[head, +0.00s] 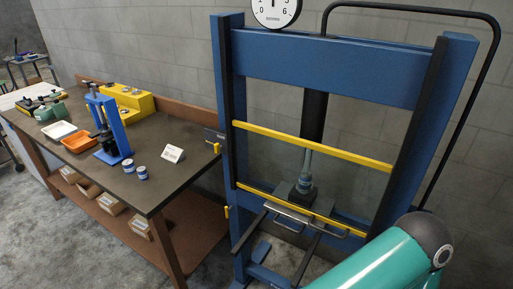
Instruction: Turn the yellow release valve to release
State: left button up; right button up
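A blue hydraulic press frame (228,80) stands at the right. On the outer side of its left post is a small dark block (213,135) with a small yellow piece (217,148) at its lower right; this looks like the release valve, but it is too small to tell how it is turned. A second small yellow piece (227,212) sits lower on the same post. Neither of my grippers is in view. Part of my own teal arm shows at the bottom right, well apart from the left post.
Two yellow bars (310,146) cross the press front. A dark workbench (185,185) at left holds a small blue press (112,130), an orange tray (79,143), cans (142,172) and a white card (172,153). A round gauge (275,10) tops the frame.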

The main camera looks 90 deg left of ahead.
aim_at(218, 147)
jog(key=k, duration=2.45)
jog(key=z, duration=1.7)
jog(key=i, duration=0.1)
jog(key=u, duration=3.55)
jog(key=i, duration=0.3)
jog(key=u, duration=0.9)
jog(key=i, duration=0.8)
jog(key=z, duration=0.45)
